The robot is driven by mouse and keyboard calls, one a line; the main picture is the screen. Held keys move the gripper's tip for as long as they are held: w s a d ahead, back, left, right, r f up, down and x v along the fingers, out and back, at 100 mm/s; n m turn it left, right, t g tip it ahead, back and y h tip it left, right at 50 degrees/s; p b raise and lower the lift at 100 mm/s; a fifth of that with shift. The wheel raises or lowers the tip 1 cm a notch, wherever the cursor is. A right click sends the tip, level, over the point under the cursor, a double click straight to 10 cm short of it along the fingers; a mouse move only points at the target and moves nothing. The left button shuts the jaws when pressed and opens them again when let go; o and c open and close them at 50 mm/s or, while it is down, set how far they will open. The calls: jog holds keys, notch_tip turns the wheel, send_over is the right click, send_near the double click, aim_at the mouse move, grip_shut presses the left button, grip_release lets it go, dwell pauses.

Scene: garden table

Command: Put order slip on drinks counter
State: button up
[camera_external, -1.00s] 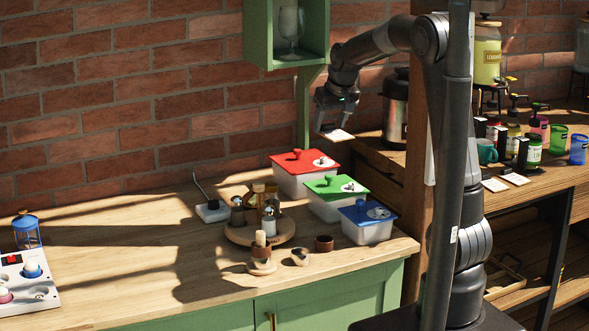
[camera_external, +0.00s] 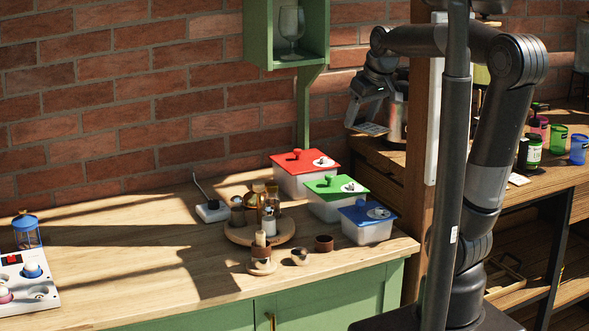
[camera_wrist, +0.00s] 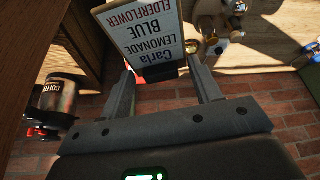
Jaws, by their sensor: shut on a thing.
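The order slip (camera_wrist: 142,34) is a white card with a dark lower edge; it reads Carla, lemonade, blue, elderflower, upside down in the wrist view. My gripper (camera_wrist: 162,70) is shut on it, a finger at each side of its dark edge. In the external view my gripper (camera_external: 368,112) is beside the wooden post, with the slip (camera_external: 371,128) hanging tilted below it, near the left end of the drinks counter (camera_external: 545,178). I cannot tell whether the slip touches anything there.
A wooden post (camera_external: 415,215) stands between the counters. Bottles, a green cup (camera_external: 557,139) and a blue cup (camera_external: 579,149) stand on the drinks counter. A dark urn (camera_external: 397,117) is behind my gripper. Lidded tubs, one blue-lidded (camera_external: 366,226), are on the left counter.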

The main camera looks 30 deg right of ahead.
jog(key=s+r+n+y, duration=0.2)
jog(key=s+n, duration=0.3)
jog(key=s, duration=1.6)
jog(key=w+d+f+m+h, duration=0.1)
jog(key=d+f+m, duration=0.3)
jog(key=d, duration=0.7)
jog(key=w+d+f+m+h, duration=0.1)
jog(key=d+f+m, duration=0.1)
jog(key=d+f, duration=0.65)
jog(key=w+d+m+h, duration=0.1)
jog(key=w+d, duration=0.3)
jog(key=d, duration=0.5)
jog(key=w+d, duration=0.3)
jog(key=d, duration=0.5)
jog(key=w+a+f, duration=0.1)
jog(key=w+f, duration=0.1)
jog(key=w, duration=0.1)
jog(key=w+a+f, duration=0.1)
jog(key=w+f, duration=0.1)
jog(key=w, duration=0.2)
jog(key=w+a+f, duration=0.2)
jog(key=w+f, duration=0.1)
jog(key=shift+w, duration=0.3)
jog(key=shift+f, duration=1.95)
